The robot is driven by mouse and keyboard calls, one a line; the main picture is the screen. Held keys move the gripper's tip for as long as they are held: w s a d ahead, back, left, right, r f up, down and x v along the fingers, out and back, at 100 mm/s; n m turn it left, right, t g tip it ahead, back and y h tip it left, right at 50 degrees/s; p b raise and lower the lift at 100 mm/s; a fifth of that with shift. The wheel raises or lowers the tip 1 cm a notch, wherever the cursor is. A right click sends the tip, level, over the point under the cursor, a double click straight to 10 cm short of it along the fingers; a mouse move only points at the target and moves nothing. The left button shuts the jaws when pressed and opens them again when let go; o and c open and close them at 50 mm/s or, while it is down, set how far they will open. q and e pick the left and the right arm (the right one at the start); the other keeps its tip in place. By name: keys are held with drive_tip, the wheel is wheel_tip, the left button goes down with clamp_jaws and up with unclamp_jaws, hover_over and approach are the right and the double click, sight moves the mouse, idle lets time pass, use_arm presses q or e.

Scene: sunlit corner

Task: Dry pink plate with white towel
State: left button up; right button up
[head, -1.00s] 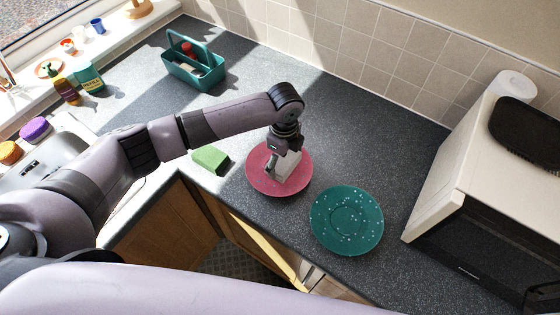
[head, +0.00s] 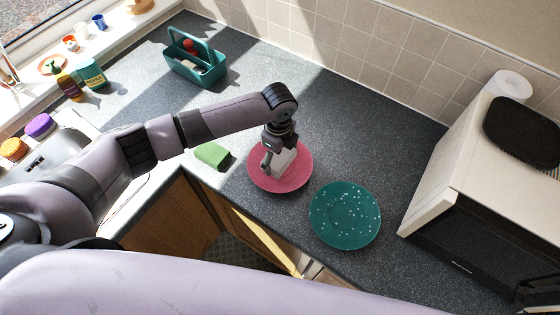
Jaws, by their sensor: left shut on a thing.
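The pink plate (head: 298,180) lies flat on the dark countertop, near its front edge. My left gripper (head: 273,168) is over the plate's left and middle part, pointing down. It is shut on the white towel (head: 286,159), which is at the plate's surface; I cannot tell exactly how much of it touches. The arm and gripper hide part of the plate. My right gripper is not in view.
A teal plate with white spots or drops (head: 345,215) lies right of the pink plate. A green sponge (head: 213,155) lies to the left. A teal caddy (head: 196,63) stands at the back. A microwave (head: 470,230) stands at the right.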

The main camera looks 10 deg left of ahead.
sight(280, 165)
use_arm(q)
drive_tip(key=shift+w+a, duration=0.1)
drive_tip(key=shift+w, duration=0.15)
drive_tip(key=shift+s+r+p, duration=0.2)
drive_tip(key=shift+s+p, duration=0.35)
drive_tip(key=shift+p, duration=0.2)
drive_tip(key=shift+s+a+f, duration=0.1)
drive_tip(key=shift+s+f, duration=0.1)
drive_tip(key=shift+s, duration=0.9)
drive_tip(key=shift+w+d+b, duration=0.35)
drive_tip(key=shift+w+d, duration=0.1)
drive_tip(key=shift+w, duration=0.35)
drive_tip(key=shift+w+d+b, duration=0.3)
drive_tip(key=shift+w+d, duration=0.15)
drive_tip(key=shift+w, duration=0.3)
drive_tip(key=shift+s+r+p, duration=0.3)
drive_tip(key=shift+s+p, duration=0.25)
drive_tip(key=shift+p, duration=0.2)
drive_tip(key=shift+s+a+f, duration=0.1)
drive_tip(key=shift+s+f, duration=0.05)
drive_tip(key=shift+s, duration=0.9)
drive_tip(key=shift+w+a+f+b, duration=0.1)
drive_tip(key=shift+w+a+b, duration=0.25)
drive_tip(key=shift+w, duration=0.5)
drive_tip(key=shift+w+a+b, duration=0.2)
drive_tip(key=shift+w+a, duration=0.15)
drive_tip(key=shift+w, duration=0.5)
